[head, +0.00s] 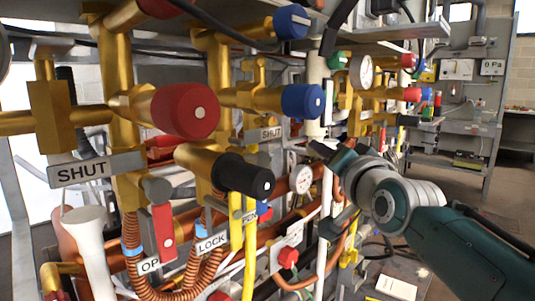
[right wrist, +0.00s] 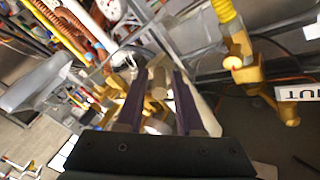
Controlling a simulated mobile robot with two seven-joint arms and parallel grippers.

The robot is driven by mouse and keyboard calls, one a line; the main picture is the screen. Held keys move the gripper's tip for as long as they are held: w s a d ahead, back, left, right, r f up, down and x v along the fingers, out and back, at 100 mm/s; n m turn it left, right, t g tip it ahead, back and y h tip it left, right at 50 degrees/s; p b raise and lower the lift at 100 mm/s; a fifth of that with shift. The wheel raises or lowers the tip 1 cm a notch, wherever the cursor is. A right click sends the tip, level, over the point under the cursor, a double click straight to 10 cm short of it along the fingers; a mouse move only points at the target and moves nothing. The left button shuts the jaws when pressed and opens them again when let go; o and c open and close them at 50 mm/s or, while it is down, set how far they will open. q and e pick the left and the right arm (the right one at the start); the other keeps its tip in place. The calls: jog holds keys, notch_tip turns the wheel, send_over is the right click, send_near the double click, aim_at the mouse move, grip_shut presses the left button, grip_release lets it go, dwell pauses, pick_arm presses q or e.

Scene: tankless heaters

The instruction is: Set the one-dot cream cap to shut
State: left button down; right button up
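I cannot make out a cream cap with one dot for certain in either view. In the head view my right gripper (head: 323,151) reaches in from the right among the pipes, right of the black cap. In the right wrist view its two dark fingers (right wrist: 161,85) stand apart, with a tan rounded part (right wrist: 157,74) showing between them. I cannot tell whether they touch it or whether it is the cap. A SHUT label (head: 271,134) is left of the gripper, and another SHUT label (head: 82,170) is at far left. My left gripper is not in view.
Brass valves carry a red cap (head: 187,111), a blue cap (head: 303,101) and a black cap (head: 246,177). An OPEN label (head: 150,265) and a LOCK label (head: 212,242) hang lower. Pipes and cables crowd the gripper. The floor at right is fairly open.

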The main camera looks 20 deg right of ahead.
jog(key=shift+o, duration=0.8)
jog(key=s+p, duration=0.2)
jog(key=s, duration=0.8)
jog(key=shift+a+p, duration=0.35)
jog(key=shift+s, duration=0.1)
